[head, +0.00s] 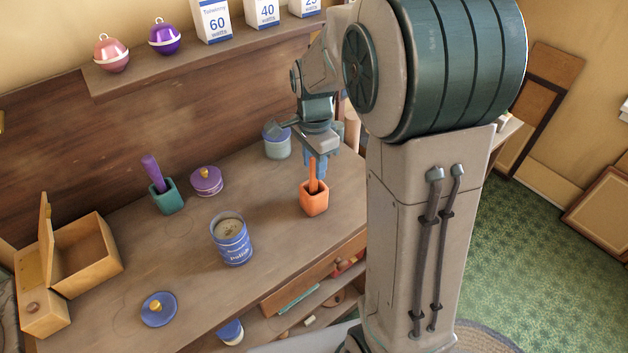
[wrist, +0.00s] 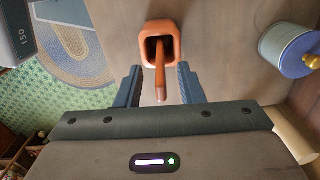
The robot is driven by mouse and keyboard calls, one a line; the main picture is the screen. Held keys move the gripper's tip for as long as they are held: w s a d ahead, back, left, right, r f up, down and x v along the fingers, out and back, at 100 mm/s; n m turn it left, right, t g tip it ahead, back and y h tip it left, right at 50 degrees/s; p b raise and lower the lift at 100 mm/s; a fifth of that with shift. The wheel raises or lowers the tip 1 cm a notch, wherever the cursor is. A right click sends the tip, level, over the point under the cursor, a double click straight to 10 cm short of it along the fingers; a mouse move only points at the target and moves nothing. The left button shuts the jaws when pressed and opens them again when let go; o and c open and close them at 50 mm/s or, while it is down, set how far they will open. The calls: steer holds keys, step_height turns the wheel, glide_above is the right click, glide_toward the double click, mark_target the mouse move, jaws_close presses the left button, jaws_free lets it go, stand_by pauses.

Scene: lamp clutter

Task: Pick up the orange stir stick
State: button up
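The orange stir stick (head: 313,173) stands in a small orange pot (head: 314,203) near the right end of the workbench. In the wrist view the stick (wrist: 160,80) leans out of the pot (wrist: 153,29) toward my gripper. My gripper (wrist: 158,80) has its two fingers spread, one on each side of the stick, with a gap on both sides. In the head view my gripper (head: 318,165) is just above and behind the pot, its fingers partly hidden by the stick. The stick's lower end is hidden inside the pot.
A blue polish tin (head: 231,243), a green pot with a purple stick (head: 164,193), a purple lidded dish (head: 207,181) and a blue-grey jar (head: 277,146) stand on the bench. An open wooden box (head: 85,255) and a blue lid (head: 159,309) are at left.

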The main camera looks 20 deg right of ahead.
steer(key=shift+a+f, duration=0.1)
steer(key=shift+f, duration=1.3)
jaws_close()
step_height(320, 180, up, 10)
steer(key=shift+r, duration=0.1)
